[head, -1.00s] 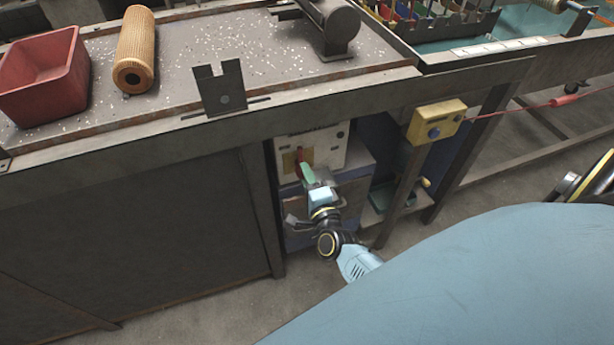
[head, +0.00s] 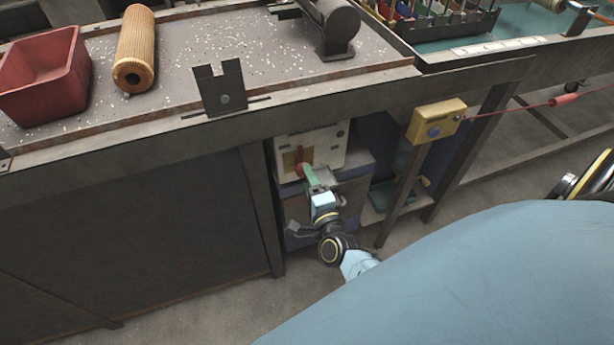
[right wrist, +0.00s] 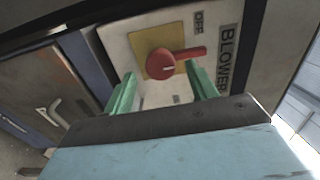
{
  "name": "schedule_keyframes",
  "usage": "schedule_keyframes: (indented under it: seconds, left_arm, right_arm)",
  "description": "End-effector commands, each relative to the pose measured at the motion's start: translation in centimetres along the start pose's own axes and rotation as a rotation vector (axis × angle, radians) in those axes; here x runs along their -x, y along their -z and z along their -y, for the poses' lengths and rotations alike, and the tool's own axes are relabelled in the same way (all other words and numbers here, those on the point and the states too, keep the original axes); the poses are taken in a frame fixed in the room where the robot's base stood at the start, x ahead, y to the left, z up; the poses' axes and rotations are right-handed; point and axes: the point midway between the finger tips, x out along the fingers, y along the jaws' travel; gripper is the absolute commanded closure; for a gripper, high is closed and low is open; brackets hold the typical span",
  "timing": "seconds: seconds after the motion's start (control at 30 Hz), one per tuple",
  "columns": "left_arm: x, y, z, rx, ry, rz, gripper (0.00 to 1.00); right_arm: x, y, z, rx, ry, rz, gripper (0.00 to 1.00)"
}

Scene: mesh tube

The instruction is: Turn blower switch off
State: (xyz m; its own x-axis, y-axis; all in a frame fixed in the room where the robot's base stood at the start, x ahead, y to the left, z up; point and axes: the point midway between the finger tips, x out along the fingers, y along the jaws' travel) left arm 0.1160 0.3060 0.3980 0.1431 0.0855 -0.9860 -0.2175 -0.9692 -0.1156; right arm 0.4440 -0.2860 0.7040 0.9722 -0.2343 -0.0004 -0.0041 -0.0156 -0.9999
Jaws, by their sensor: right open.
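The blower switch is a red knob with a bar handle (right wrist: 165,62) on a yellow plate (right wrist: 140,42), set in a pale panel. In the right wrist view its handle points right, toward the BLOWER label (right wrist: 228,58); the OFF label (right wrist: 198,22) is above the handle's tip. The knob also shows in the head view (head: 305,168), small and partly behind a finger. My right gripper (right wrist: 161,72) is open, its green fingers on either side of the knob in the picture. I cannot tell whether they touch it. In the head view my right gripper (head: 313,180) is just below the knob. My left gripper is out of view.
The switch box (head: 325,150) sits under the workbench edge (head: 330,100), beside a bench leg (head: 262,210). A yellow button box (head: 437,121) on a post stands to the right. A red bin (head: 45,75) and an orange ribbed cylinder (head: 137,50) are on the bench.

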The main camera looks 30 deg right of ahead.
Motion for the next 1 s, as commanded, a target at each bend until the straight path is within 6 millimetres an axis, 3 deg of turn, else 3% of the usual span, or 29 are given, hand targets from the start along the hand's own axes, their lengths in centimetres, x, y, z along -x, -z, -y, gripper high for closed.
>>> schedule_keyframes:
  seconds: [0.3,0.5,0.7,1.0]
  left_arm:
    - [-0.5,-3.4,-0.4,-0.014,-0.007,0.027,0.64]
    - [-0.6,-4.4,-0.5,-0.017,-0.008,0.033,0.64]
    - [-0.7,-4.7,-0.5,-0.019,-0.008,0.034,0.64]
    - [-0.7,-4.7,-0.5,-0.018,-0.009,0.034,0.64]
  right_arm:
    - [7.2,0.0,0.1,0.000,-0.004,0.002,0.43]
    - [10.5,0.0,0.0,0.001,-0.002,0.002,0.43]
    - [11.7,-0.1,0.0,-0.001,-0.001,0.001,0.43]
    - [11.7,0.0,0.0,0.000,0.000,0.001,0.43]
